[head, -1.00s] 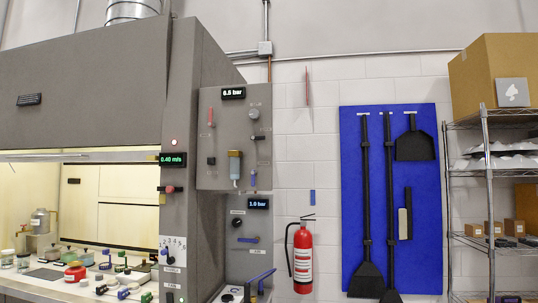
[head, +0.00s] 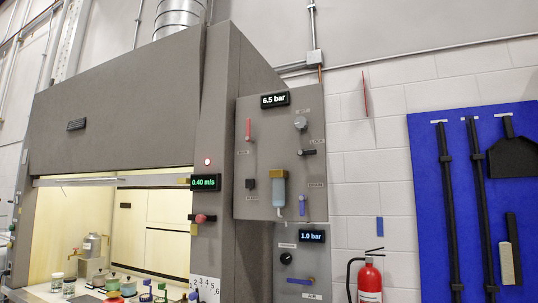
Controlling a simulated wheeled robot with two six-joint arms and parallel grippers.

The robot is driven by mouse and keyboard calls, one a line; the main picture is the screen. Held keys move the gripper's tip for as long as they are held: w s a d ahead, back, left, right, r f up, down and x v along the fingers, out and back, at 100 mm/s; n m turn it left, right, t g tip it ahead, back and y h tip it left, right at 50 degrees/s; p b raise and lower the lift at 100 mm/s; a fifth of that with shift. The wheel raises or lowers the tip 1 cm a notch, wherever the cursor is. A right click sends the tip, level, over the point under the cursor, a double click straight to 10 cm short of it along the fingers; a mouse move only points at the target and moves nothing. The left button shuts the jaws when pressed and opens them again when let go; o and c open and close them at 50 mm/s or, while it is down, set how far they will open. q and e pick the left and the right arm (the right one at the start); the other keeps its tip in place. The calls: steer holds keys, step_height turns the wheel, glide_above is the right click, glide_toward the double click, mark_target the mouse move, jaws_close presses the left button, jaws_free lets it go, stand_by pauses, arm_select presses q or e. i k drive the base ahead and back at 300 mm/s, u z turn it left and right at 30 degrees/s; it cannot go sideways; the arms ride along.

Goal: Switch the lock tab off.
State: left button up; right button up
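I cannot tell for sure which part is the lock tab, as the small labels are too blurred to read. Neither of my grippers shows.
The grey fume hood (head: 120,120) fills the left, with bottles inside. A lower panel (head: 285,265) has a black knob and a blue lever. A fire extinguisher (head: 370,280) and a blue tool board (head: 462,215) are on the right.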

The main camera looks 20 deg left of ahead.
mark_target(304, 152)
steer(key=u, duration=0.25)
steer(key=k, duration=0.6)
steer(key=u, duration=0.9)
steer(key=i, duration=1.4)
steer(key=z, duration=0.35)
